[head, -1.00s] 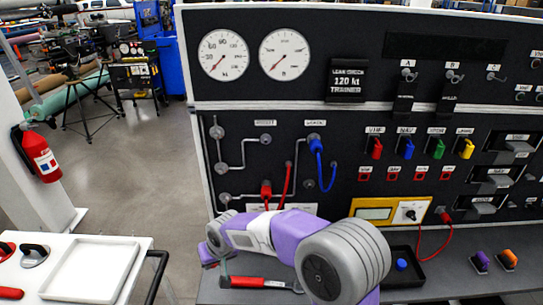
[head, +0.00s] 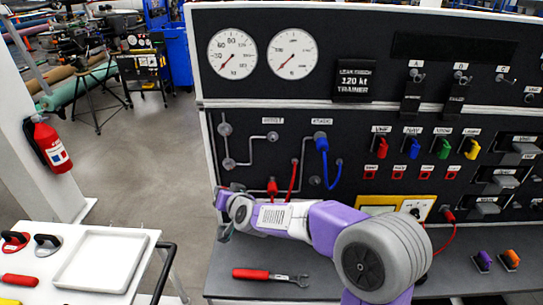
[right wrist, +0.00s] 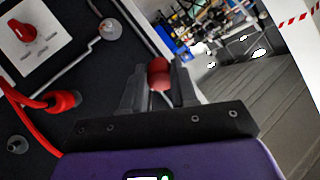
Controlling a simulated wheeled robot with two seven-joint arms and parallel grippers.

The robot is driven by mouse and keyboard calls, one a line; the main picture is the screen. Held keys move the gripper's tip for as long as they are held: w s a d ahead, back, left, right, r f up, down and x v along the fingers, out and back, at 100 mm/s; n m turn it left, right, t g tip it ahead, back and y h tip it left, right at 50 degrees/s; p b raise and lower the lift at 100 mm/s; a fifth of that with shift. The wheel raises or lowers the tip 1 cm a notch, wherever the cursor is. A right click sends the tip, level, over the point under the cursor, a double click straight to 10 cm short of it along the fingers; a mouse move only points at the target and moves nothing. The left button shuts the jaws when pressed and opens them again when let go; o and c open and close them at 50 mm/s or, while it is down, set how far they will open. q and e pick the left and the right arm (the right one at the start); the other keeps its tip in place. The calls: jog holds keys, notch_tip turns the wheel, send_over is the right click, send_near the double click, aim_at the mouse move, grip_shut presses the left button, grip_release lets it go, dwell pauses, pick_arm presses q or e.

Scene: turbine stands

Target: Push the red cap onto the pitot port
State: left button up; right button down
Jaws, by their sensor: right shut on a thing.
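My right gripper (right wrist: 159,92) is shut on the red cap (right wrist: 159,75), which shows between the fingertips in the right wrist view. In the head view this gripper (head: 224,214) is at the panel's lower left edge; the cap cannot be made out there. Grey round fittings (head: 224,129) (head: 228,163) joined by grey lines are on the panel above it. Another fitting (head: 272,136) is under a small label too blurred to read surely, so I cannot tell which is the pitot port. In the right wrist view a grey fitting (right wrist: 110,28) is left of the cap, apart from it. My left gripper is out of view.
A red plug (head: 272,187) with a red hose and a blue plug (head: 321,143) with a blue hose are in the panel. A red-handled wrench (head: 270,275) lies on the bench. A white tray (head: 70,289) is on the left cart. Open floor is left of the panel.

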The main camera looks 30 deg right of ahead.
jog(key=d+r+m+t+h+p, duration=0.1)
jog(key=d+r+m+t+h, duration=0.25)
jog(key=d+r+h, duration=0.35)
jog(key=m+g+h+p, duration=0.1)
jog(key=m+h, duration=0.3)
send_near(273, 136)
jog(key=shift+x, duration=2.15)
jog(key=shift+w+d, duration=0.2)
jog(key=shift+w, duration=0.05)
jog(key=shift+w+d+b, duration=0.25)
jog(key=shift+w+b, duration=0.15)
jog(key=shift+w+d, duration=0.1)
jog(key=shift+r, duration=0.1)
